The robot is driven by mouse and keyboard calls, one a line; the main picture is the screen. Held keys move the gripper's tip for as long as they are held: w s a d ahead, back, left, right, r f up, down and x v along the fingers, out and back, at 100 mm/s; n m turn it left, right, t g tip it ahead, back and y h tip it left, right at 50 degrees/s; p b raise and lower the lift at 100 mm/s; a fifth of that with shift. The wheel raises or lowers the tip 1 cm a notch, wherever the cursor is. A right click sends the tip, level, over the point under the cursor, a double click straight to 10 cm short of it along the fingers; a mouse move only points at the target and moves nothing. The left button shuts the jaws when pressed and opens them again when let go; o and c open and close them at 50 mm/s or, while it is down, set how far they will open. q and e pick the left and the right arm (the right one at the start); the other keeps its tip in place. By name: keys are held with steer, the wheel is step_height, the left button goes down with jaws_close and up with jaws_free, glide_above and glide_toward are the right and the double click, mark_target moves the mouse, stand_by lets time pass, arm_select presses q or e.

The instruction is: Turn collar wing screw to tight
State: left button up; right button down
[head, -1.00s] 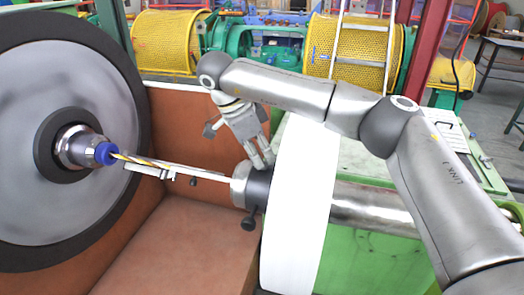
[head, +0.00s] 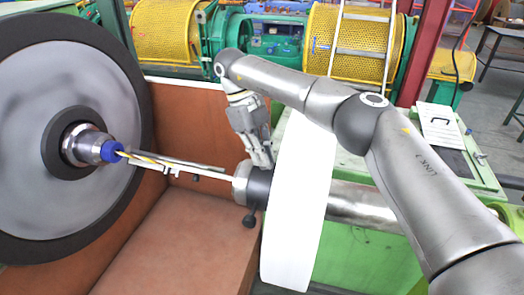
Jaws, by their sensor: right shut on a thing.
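The dark collar (head: 258,188) sits on the shaft against the white disc's left face. A black wing screw (head: 249,221) sticks out below the collar. My right gripper (head: 262,162) comes down from above, with its fingertips at the top of the collar. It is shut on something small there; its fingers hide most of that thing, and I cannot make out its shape. My left gripper is not in view.
The white disc (head: 300,205) stands just right of the collar. A thin rod (head: 200,171) runs left to a blue-tipped spindle (head: 111,151) on the large grey wheel (head: 60,215). Brown panels (head: 180,240) lie below. A green cabinet (head: 365,262) stands at right.

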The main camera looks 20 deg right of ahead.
steer(key=m, duration=0.2)
steer(key=m+y, duration=0.1)
steer(key=shift+w+d+r+m+p, duration=0.1)
steer(key=shift+d+r+m+p, duration=0.05)
steer(key=shift+m+p, duration=0.25)
steer(key=m+y, duration=0.1)
steer(key=m, duration=0.2)
steer(key=shift+g+y, duration=0.3)
steer(key=shift+y, duration=0.1)
steer(key=m+y, duration=0.1)
steer(key=m, duration=0.2)
steer(key=m+y, duration=0.1)
steer(key=m, duration=0.2)
steer(key=shift+d+t+p, duration=0.2)
steer(key=shift+t+p, duration=0.1)
steer(key=shift+t, duration=0.1)
steer(key=shift+m, duration=0.5)
steer(key=c, duration=1.6)
jaws_free()
steer(key=v, duration=0.7)
steer(key=shift+w+d+r, duration=0.1)
steer(key=shift+d+r, duration=0.05)
